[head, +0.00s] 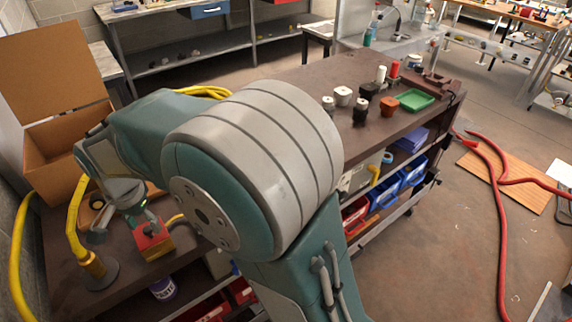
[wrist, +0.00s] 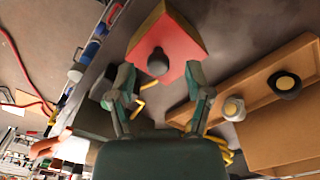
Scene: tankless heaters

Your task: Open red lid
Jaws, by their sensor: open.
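The red lid (head: 150,232) tops a small red and yellow box on the dark bench, at lower left in the head view. In the wrist view the red lid (wrist: 183,50) fills the upper middle, with a dark round knob (wrist: 157,63) on it. My gripper (wrist: 160,75) is open, with one finger on each side in front of the lid. The knob lies between the fingertips in the picture; I cannot tell whether anything touches. In the head view, my arm hides part of the bench behind the box.
An open cardboard box (head: 62,140) stands at the left back. A yellow hose (head: 76,205) rises from a round base (head: 95,275) left of the red-lidded box. Several small items and a green tray (head: 409,101) sit at the bench's far end.

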